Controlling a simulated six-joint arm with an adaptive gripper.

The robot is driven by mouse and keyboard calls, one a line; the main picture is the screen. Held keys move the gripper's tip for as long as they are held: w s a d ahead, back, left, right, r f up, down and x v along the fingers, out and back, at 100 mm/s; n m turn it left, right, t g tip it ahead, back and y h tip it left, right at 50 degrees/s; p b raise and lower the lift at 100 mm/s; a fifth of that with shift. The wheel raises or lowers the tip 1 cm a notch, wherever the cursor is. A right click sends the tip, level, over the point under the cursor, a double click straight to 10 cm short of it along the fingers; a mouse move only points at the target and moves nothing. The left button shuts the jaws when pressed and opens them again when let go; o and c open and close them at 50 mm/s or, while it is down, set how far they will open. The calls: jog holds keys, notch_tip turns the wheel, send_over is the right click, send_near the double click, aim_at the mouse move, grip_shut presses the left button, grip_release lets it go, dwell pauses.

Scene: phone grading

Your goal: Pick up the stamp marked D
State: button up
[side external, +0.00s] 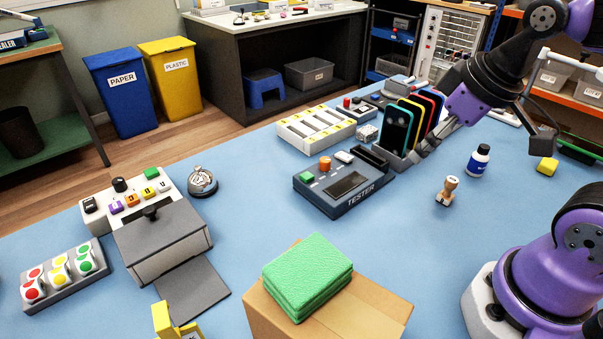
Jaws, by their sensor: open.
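A small wooden stamp (447,190) with a pale round top stands upright on the blue table, right of the tester. Any letter on it is too small to read, so I cannot tell whether it is marked D. My gripper (418,156) is open, beside the right end of the phone rack (385,152), up and left of the stamp in the picture. It is apart from the stamp. The fingers are partly lost against the dark rack, and I cannot tell whether they touch it.
The tester (345,187) is to the left. A cardboard box (375,310) with green pads (308,275) is in front. The table (400,235) around the stamp's front is clear.

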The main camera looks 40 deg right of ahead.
jog(key=d+f+n+g, duration=0.2)
jog(key=d+n, duration=0.1)
jog(key=d, duration=0.3)
jog(key=n+g+y, duration=0.1)
jog(key=n+g, duration=0.1)
jog(key=n, duration=0.2)
send_over(453, 179)
notch_tip(453, 179, down, 2)
jog(key=shift+f, duration=0.1)
jog(key=shift+n+y, duration=0.3)
jog(key=shift+n, duration=0.2)
jog(key=f, duration=0.4)
jog(key=shift+d+f, duration=0.2)
jog(key=shift+d, duration=0.1)
jog(key=f, duration=0.6)
jog(key=shift+a+f, duration=0.1)
jog(key=shift+a, duration=0.25)
grip_shut()
